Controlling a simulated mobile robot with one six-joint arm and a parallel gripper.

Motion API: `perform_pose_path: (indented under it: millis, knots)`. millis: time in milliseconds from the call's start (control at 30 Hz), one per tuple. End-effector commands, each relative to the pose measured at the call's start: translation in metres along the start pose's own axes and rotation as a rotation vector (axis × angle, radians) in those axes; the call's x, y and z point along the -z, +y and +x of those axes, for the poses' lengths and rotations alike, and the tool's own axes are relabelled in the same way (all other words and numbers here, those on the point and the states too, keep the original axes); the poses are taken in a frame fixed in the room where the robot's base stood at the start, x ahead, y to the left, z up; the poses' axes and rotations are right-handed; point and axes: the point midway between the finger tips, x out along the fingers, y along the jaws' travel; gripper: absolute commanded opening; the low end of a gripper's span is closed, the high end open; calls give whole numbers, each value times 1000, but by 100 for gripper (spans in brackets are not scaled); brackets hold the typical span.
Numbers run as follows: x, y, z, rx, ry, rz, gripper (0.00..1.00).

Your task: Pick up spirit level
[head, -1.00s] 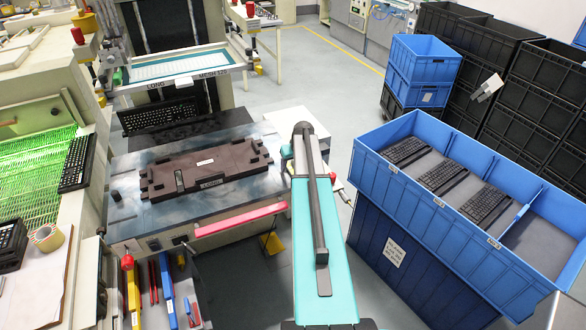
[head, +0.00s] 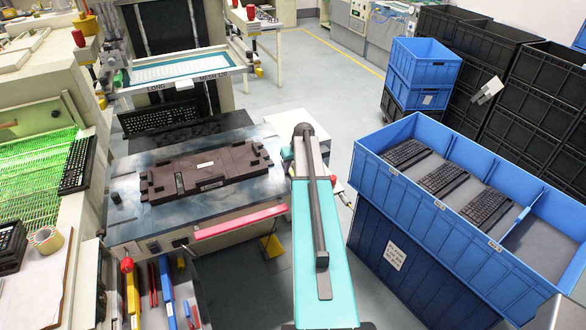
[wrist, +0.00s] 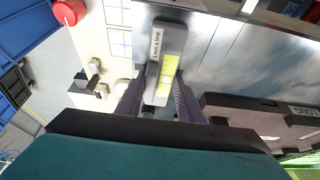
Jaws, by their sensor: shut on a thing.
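The spirit level (wrist: 166,65) is a small grey bar with a yellow-green vial and a white printed label. In the wrist view it stands between the two fingers of my gripper (wrist: 158,100), which is shut on it. Its lower end is partly hidden by the fingers and my wrist. In the head view my arm reaches forward beside the press table, and its own links hide the gripper and the level.
A dark fixture plate (head: 225,165) lies on the metal press table (head: 150,222). A blue bin (head: 375,160) with several keyboards stands at the right. A red bar (head: 240,222) juts along the table's front edge. Open floor (head: 335,75) lies behind.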

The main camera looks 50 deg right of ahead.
Motion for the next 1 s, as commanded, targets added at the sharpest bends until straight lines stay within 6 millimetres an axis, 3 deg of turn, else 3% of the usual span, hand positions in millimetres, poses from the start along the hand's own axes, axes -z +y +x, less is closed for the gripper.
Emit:
perform_pose_path:
  millis: [400, 1000]
  knots:
    - [11, 0, -27, -2, 2, 0, 0]
    - [-50, -25, -59, -1, 2, 0, 0]
